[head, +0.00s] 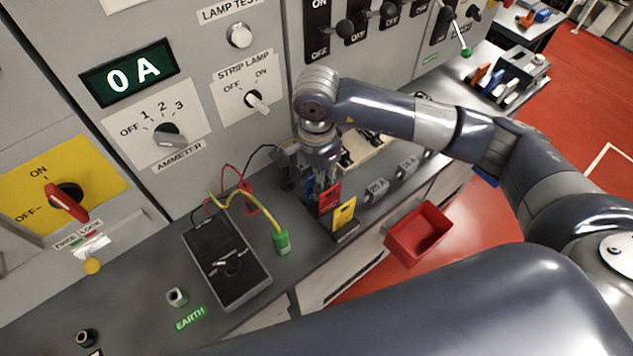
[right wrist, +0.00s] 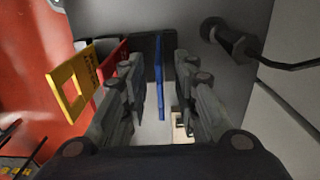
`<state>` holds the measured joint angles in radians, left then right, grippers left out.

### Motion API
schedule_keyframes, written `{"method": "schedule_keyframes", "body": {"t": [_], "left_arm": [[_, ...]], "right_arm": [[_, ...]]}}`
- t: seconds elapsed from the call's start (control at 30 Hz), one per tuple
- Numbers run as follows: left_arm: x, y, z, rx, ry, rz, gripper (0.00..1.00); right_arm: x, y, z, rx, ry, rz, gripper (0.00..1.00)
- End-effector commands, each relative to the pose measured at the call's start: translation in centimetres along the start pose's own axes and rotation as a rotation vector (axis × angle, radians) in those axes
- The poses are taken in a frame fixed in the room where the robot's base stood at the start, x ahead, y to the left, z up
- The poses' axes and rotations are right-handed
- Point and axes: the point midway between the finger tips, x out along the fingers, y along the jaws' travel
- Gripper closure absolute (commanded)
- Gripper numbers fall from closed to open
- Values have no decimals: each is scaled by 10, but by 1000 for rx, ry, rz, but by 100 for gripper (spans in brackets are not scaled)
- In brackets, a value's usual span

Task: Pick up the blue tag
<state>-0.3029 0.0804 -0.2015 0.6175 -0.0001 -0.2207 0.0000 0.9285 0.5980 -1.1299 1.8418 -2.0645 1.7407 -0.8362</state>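The blue tag (right wrist: 159,75) stands edge-on between the two fingers of my right gripper (right wrist: 157,66) in the right wrist view. The fingers are apart on either side of it, with a clear gap on its right; on the left the gap is narrower. In the head view my right gripper (head: 320,172) points down over the tag holder (head: 346,234), and only a sliver of the blue tag (head: 309,188) shows. A red tag (head: 330,198) and a yellow tag (head: 344,214) stand beside it in the holder. My left gripper is out of view.
A black meter (head: 228,262) with leads and a green-sleeved plug (head: 281,241) are left of the holder. The grey panel with switches rises behind. A red bin (head: 419,234) hangs at the bench's front edge. A wooden tray (head: 367,148) lies behind my gripper.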

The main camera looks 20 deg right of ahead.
Motion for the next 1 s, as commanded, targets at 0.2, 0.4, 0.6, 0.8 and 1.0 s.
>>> {"method": "schedule_keyframes", "body": {"t": [0.2,0.4,0.6,0.8,1.0], "left_arm": [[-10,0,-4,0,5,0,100],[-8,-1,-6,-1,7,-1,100],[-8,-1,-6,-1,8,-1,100],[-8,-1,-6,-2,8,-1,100],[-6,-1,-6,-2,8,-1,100]], "right_arm": [[20,0,0,0,-1,0,72],[22,0,0,0,-1,-1,72],[22,0,0,0,-1,-1,100],[21,0,0,0,-1,-1,100],[17,-1,0,0,-1,-4,100]]}}
